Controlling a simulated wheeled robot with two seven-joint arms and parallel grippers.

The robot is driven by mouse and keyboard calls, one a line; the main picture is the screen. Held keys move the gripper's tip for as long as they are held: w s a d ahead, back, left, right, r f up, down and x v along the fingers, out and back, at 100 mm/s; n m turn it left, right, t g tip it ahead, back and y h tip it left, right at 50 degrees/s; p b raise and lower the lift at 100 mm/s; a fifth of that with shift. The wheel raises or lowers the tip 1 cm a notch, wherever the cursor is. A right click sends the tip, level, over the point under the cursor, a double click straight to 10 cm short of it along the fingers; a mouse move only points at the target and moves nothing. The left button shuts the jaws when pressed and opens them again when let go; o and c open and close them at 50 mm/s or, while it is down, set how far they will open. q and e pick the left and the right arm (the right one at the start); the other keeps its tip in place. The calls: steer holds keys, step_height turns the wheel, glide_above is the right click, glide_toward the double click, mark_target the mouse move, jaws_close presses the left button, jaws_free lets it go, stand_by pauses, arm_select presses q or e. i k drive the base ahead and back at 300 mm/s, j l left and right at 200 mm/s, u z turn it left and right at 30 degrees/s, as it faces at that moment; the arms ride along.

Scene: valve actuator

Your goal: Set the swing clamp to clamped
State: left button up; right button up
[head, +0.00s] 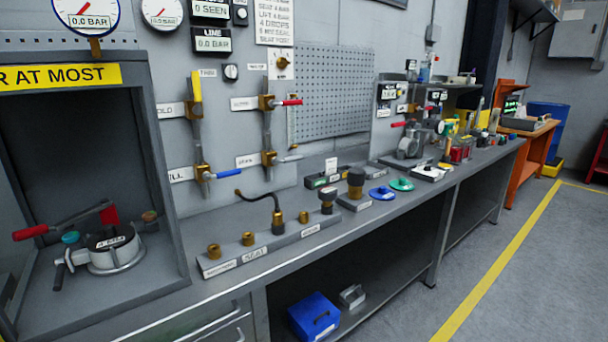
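What looks like the swing clamp (75,220) is in the open-fronted grey enclosure at the left of the head view. It has a dark bar with a red grip (30,233) at its left end and a red block (109,214) at its right. The bar slopes up to the right, behind and above a round, light-grey actuator body (117,256) with a dark labelled top. I cannot tell whether the bar touches the body. A teal knob (70,238) and a dark lever (59,275) sit at the body's left. Neither of my grippers is in view.
A brass knob (149,217) is right of the clamp. The enclosure's right wall (160,170) separates it from the bench, where a rail (270,245) holds several brass fittings. Valves with red, yellow and blue handles are on the wall. The floor (540,270) at right is clear.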

mark_target(66, 224)
steer(key=u, duration=1.45)
